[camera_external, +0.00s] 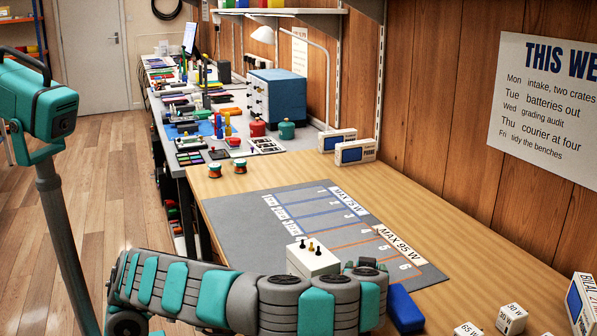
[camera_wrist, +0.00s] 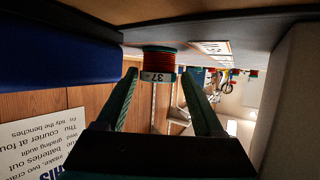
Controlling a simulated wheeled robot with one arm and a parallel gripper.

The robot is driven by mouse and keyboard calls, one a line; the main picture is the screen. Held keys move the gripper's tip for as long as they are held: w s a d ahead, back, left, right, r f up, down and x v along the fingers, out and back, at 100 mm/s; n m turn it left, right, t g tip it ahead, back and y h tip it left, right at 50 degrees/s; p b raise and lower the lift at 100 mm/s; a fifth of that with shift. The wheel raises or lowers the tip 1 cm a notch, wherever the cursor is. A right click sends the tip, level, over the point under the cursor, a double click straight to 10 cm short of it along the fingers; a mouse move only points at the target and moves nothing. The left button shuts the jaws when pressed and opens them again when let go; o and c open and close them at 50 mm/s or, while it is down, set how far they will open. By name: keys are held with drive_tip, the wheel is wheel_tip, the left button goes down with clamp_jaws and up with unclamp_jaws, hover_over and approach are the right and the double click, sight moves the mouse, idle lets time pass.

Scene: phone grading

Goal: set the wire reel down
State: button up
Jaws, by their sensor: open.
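The wire reel (camera_wrist: 158,62), with red-orange wire and a label reading 37, shows in the upside-down wrist view. It stands upright on the grey surface, between the tips of my open gripper (camera_wrist: 160,72). A gap shows on either side of it, so neither finger appears to grip it. In the external view my arm hides this reel, and my gripper (camera_external: 366,264) is mostly hidden behind the arm at the near part of the grey mat (camera_external: 240,225). The mat has numbered lanes and MAX 75 W and MAX 95 W strips.
A white box with knobs (camera_external: 312,260) and a blue block (camera_external: 405,308) flank my gripper closely. Two other reels (camera_external: 214,170) (camera_external: 240,166) stand at the bench's far left. The mat's left part is clear.

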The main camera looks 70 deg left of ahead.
drive_tip(key=p+v, duration=0.1)
drive_tip(key=v, duration=0.3)
drive_tip(key=r+p+v, duration=0.1)
drive_tip(key=v, duration=0.3)
drive_tip(key=shift+w+a, duration=0.1)
drive_tip(key=shift+w, duration=0.05)
drive_tip(key=shift+s+d+r+p, duration=0.15)
drive_tip(key=shift+s+d+p, duration=0.25)
drive_tip(key=shift+d+p, duration=0.15)
idle(0.5)
